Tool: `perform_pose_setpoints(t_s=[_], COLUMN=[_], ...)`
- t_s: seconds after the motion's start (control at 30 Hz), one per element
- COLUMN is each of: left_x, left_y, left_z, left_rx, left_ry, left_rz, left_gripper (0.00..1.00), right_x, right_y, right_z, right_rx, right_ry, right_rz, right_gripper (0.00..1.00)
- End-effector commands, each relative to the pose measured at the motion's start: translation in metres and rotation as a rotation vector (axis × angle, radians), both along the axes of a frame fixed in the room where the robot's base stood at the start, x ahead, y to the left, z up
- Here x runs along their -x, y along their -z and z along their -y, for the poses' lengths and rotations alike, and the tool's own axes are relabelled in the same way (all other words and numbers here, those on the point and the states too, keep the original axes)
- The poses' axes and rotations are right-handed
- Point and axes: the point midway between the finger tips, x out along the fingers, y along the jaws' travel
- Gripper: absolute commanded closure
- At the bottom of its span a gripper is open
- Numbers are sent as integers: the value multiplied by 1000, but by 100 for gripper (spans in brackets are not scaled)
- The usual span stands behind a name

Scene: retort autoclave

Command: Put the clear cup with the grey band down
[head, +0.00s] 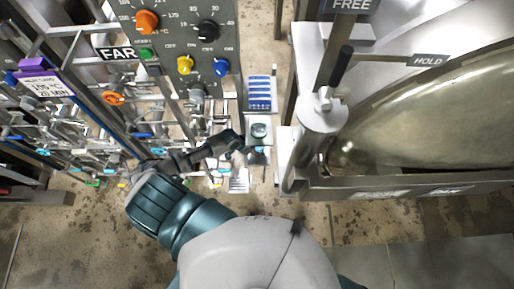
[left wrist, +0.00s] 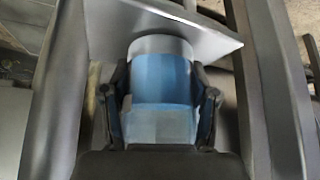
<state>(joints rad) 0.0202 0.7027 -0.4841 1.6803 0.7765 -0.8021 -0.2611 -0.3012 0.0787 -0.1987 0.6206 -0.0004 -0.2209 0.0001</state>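The clear cup (left wrist: 160,75) fills the middle of the left wrist view. It looks bluish and see-through, with a pale grey band around its lower part. My left gripper (left wrist: 160,105) has one dark finger on each side of it, and both appear to touch its wall. In the head view a small round cup (head: 259,130) shows from above at the tip of my left gripper (head: 243,142), over a narrow pale ledge (head: 258,155). Whether its base touches a surface is hidden. My right gripper is out of view.
A flat grey plate (left wrist: 205,30) lies just beyond the cup. To the right stands a large metal vessel (head: 430,115) with a post and a handle marked HOLD. To the left are a rack of pipes and valves and a knob panel (head: 180,30). A blue-striped card (head: 260,92) lies behind the cup.

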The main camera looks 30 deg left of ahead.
Motion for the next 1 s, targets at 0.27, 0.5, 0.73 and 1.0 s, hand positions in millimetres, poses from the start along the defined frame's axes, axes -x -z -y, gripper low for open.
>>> perform_pose_setpoints(t_s=[0.27,0.5,0.73,1.0], left_x=[1,3,30,84], left_y=[0,-3,-22,-22], left_z=[2,-3,-23,-62], left_rx=[-5,-2,-6,-6], left_ry=[0,0,-1,1], left_rz=[-3,-2,-8,-9], left_gripper=[16,16,16,16], right_x=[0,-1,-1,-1], right_y=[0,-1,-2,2], right_z=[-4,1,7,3], right_rx=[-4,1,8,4], right_ry=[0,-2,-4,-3], right_rz=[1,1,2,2], right_gripper=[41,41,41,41])
